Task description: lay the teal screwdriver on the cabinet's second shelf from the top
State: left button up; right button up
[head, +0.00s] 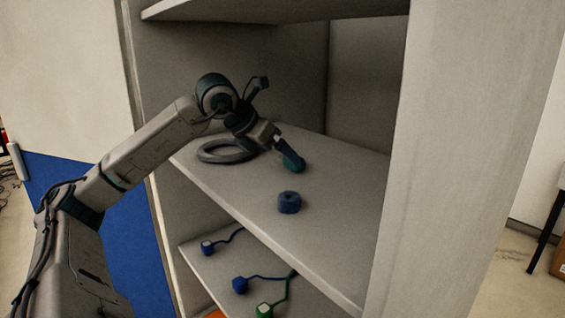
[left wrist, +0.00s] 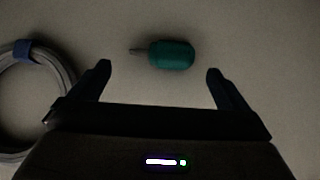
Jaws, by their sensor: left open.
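The teal screwdriver (left wrist: 172,55) lies on a pale surface in the left wrist view, its short shaft pointing left. In the head view its teal handle (head: 296,167) shows at the tip of my left gripper, on the middle shelf (head: 335,225) of the cabinet (head: 425,150). My left gripper (left wrist: 159,72) is open, its fingers to either side of and just short of the screwdriver, not closed on it. It reaches down over that shelf in the head view (head: 285,152). The cabinet's top is out of view. My right gripper is not in view.
A grey coiled cable (head: 228,151) with a blue tie (left wrist: 37,54) lies left of the screwdriver. A blue roll (head: 289,202) stands nearer the shelf's front. Blue and green plugs (head: 240,285) with cords lie on the shelf below. Another shelf board (head: 270,10) is above.

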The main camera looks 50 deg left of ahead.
pick_arm(q)
jog(key=b+v, duration=0.1)
jog(key=v, duration=0.7)
jog(key=shift+s, duration=0.2)
jog(key=shift+w+r, duration=0.1)
